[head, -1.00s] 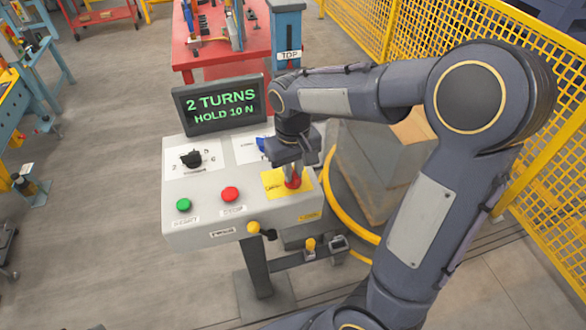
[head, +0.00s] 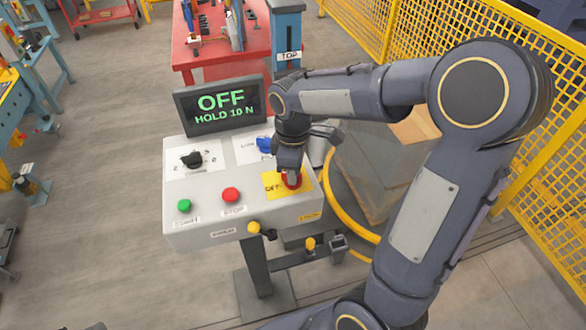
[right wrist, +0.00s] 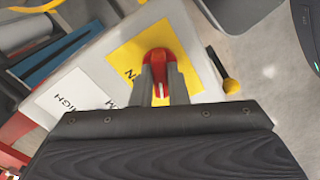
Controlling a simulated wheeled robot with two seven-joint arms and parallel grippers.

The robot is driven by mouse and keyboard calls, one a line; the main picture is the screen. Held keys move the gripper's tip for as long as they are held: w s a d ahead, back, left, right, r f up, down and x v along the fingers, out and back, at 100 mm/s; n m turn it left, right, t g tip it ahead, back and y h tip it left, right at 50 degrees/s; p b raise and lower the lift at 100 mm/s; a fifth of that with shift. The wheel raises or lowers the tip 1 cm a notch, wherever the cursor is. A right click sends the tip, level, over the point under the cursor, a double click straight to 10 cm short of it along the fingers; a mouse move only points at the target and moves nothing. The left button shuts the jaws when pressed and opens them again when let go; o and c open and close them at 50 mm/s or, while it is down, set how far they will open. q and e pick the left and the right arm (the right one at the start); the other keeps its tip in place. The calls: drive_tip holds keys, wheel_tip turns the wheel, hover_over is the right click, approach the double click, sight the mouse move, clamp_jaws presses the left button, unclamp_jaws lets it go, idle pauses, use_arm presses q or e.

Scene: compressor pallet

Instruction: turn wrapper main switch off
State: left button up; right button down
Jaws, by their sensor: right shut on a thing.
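The main switch is a red rotary knob (head: 292,181) on a yellow plate (head: 271,188) at the right of the grey control panel (head: 205,230). My right gripper (head: 291,173) comes down on it from above. In the right wrist view the gripper (right wrist: 161,92) is shut on the red knob (right wrist: 160,60), one finger on each side. The fingers cover part of the knob. The display (head: 220,105) behind the panel reads "OFF" and "HOLD 10 N". My left gripper is not in view.
A black selector knob (head: 191,159), a blue knob (head: 264,144), a green button (head: 184,205) and a red button (head: 231,195) sit on the same panel. A wrapped load (head: 375,170) stands behind my arm. Yellow fencing (head: 450,70) runs along the right.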

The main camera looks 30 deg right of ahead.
drive_tip(key=n, duration=0.5)
drive_tip(key=shift+w+p, duration=0.1)
drive_tip(key=shift+p, duration=0.25)
drive_tip(key=shift+n, duration=0.3)
drive_tip(key=c, duration=1.4)
unclamp_jaws()
drive_tip(key=shift+c, duration=0.2)
drive_tip(key=shift+r, duration=0.1)
wheel_tip(320, 180, up, 8)
drive_tip(key=shift+f, duration=0.15)
